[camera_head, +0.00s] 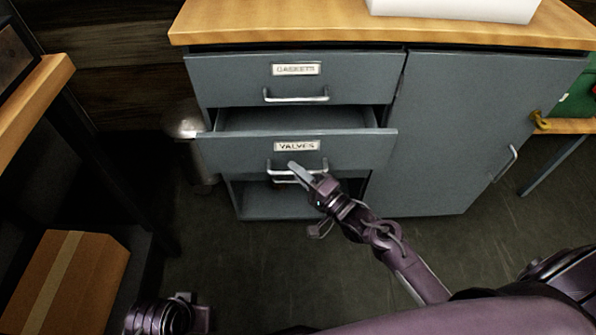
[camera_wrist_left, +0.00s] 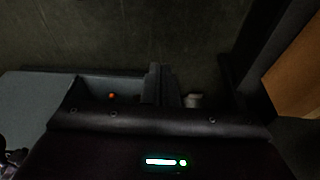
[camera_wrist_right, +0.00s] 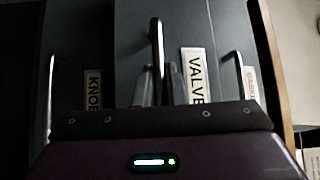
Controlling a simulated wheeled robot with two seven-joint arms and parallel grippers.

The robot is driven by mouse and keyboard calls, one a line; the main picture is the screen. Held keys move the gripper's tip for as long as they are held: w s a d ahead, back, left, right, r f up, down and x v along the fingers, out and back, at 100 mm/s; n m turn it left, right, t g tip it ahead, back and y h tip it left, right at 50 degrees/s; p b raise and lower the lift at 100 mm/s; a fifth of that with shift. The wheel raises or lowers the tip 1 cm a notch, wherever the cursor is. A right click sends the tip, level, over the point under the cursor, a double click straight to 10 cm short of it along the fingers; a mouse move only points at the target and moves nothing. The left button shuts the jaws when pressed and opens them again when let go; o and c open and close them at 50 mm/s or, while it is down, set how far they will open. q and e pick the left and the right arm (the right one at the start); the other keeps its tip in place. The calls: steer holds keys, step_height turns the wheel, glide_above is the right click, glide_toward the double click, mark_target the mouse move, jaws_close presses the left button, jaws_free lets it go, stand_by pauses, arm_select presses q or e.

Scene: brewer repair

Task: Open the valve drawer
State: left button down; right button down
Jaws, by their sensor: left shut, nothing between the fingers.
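The valve drawer (camera_head: 230,154), grey with a "VALVES" label, is partly pulled out of the cabinet in the head view. Its interior looks empty where visible. Its metal handle (camera_wrist_right: 157,45) shows in the right wrist view between the fingers of my right gripper (camera_wrist_right: 159,85), which look closed on it. In the head view the right gripper (camera_head: 299,170) is at the handle below the label. My left gripper (camera_wrist_left: 166,85) is shut and empty, low at the lower left of the head view, away from the cabinet.
The shut "GASKETS" drawer (camera_head: 230,75) is above, and a cabinet door (camera_head: 450,130) is at right. A "KNOBS" label (camera_wrist_right: 93,90) shows in the right wrist view. A metal bin (camera_head: 183,124) stands left of the cabinet. A cardboard box (camera_head: 85,270) is at lower left.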

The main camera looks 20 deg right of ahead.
arm_select(q)
steer(key=shift+r, duration=0.1)
arm_select(e)
steer(key=shift+s, duration=0.15)
